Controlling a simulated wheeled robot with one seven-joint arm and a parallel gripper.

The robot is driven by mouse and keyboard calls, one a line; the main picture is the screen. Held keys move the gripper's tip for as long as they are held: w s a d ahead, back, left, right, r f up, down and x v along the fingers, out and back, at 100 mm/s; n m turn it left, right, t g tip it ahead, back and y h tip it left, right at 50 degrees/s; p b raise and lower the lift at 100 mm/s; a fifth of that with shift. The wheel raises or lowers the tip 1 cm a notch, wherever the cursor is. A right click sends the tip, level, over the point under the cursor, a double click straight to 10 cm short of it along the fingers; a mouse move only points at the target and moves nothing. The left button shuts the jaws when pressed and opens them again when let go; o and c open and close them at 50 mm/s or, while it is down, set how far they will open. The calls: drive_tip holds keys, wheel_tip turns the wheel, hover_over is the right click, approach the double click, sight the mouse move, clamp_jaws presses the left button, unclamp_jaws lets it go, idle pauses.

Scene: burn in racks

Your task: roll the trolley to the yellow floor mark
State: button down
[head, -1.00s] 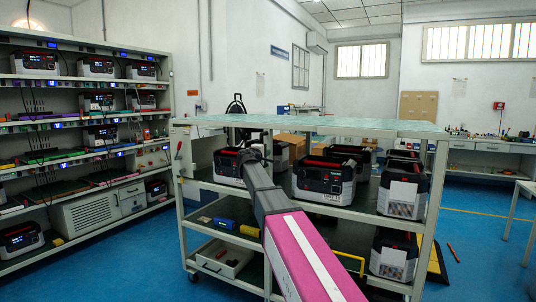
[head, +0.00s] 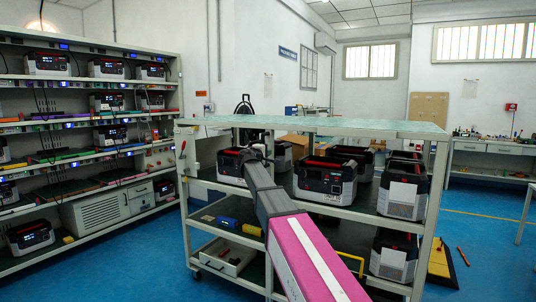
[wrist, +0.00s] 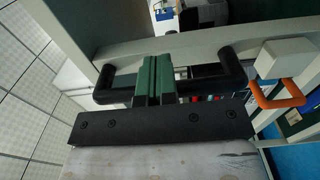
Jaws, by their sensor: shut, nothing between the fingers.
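The trolley (head: 318,125) is a pale metal cart with a green top and shelves of black-and-grey power units. It stands right in front of me. My gripper, at the end of my pink arm, reaches the trolley's near side in the head view. In the wrist view my gripper's green fingers (wrist: 158,62) are shut and lie across a black handle bar (wrist: 215,82); I cannot tell whether they touch it. I cannot tell which is the mark.
A tall rack (head: 90,205) of power units stands close on the left. A workbench (head: 487,146) runs along the back right wall. A small brown stick (head: 463,256) lies on the blue floor at the right. Open blue floor shows at the right and lower left.

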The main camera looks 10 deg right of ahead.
drive_tip(key=shift+w+a, duration=0.1)
drive_tip(key=w+a, duration=0.4)
drive_tip(key=a, duration=0.2)
drive_tip(key=shift+w+a, duration=0.2)
drive_tip(key=shift+w, duration=0.15)
idle(1.1)
drive_tip(key=shift+w+a, duration=0.1)
drive_tip(key=shift+a, duration=0.05)
drive_tip(key=w+a, duration=0.4)
drive_tip(key=a, duration=0.2)
drive_tip(key=shift+w, duration=0.2)
idle(1.3)
drive_tip(key=shift+a, duration=0.1)
idle(0.3)
drive_tip(key=shift+w+a, duration=0.5)
drive_tip(key=shift+a, duration=0.15)
idle(1.8)
drive_tip(key=shift+s, duration=0.1)
